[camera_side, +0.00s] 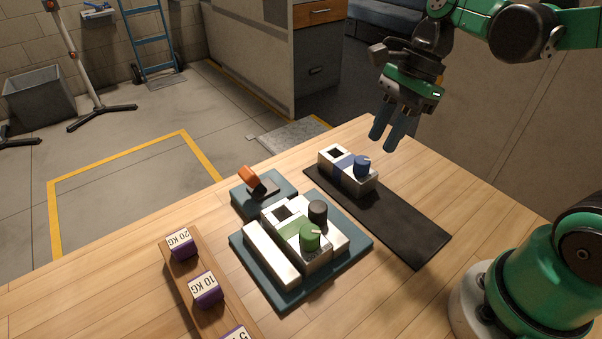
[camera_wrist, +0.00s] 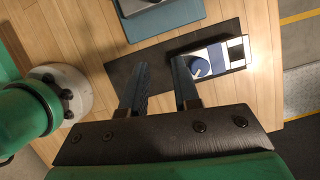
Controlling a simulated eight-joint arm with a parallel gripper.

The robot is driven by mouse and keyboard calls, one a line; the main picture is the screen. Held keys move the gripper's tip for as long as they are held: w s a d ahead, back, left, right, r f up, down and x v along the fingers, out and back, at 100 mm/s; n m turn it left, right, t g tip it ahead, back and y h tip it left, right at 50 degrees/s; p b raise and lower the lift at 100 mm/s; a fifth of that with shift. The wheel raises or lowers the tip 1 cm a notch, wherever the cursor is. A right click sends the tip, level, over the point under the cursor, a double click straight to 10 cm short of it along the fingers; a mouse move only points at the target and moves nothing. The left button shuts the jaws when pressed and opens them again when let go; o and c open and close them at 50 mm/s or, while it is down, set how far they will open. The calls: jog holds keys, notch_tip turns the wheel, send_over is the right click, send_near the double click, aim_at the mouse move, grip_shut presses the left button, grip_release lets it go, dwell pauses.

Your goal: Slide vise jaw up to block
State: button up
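The vise has a teal base (camera_side: 285,292), partly seen in the wrist view (camera_wrist: 170,20). A long white bar (camera_side: 270,254) stands on its left. A white block with a green band and green knob (camera_side: 310,238) sits in the middle. A white piece with a dark knob (camera_side: 318,210), apparently the sliding jaw, is on its right; any gap between them is hard to see. My gripper (camera_side: 384,141) is raised above the table, right of the vise. Its blue fingers (camera_wrist: 158,68) are apart and empty, over the black mat.
A white block with a blue band and blue knob (camera_side: 361,167) lies on the black mat (camera_side: 400,222). An orange lever (camera_side: 251,178) sits on a small teal block behind the vise. Purple weights (camera_side: 207,291) stand on a wooden rail at left.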

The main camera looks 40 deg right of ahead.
jog(key=o, duration=0.6)
jog(key=a, duration=0.1)
jog(key=a+f+h, duration=0.1)
jog(key=w+a, duration=0.1)
jog(key=shift+a+f+n+g, duration=0.2)
jog(key=shift+f+n+g, duration=0.1)
jog(key=shift+n+g, duration=0.1)
jog(key=shift+c, duration=0.2)
jog(key=n+h, duration=0.1)
jog(key=h, duration=0.2)
send_over(317, 207)
jog(key=f, duration=0.3)
jog(key=shift+d+f, duration=0.1)
jog(key=shift+d, duration=0.1)
jog(key=shift+a+f, duration=0.15)
jog(key=shift+f, duration=2.7)
grip_shut()
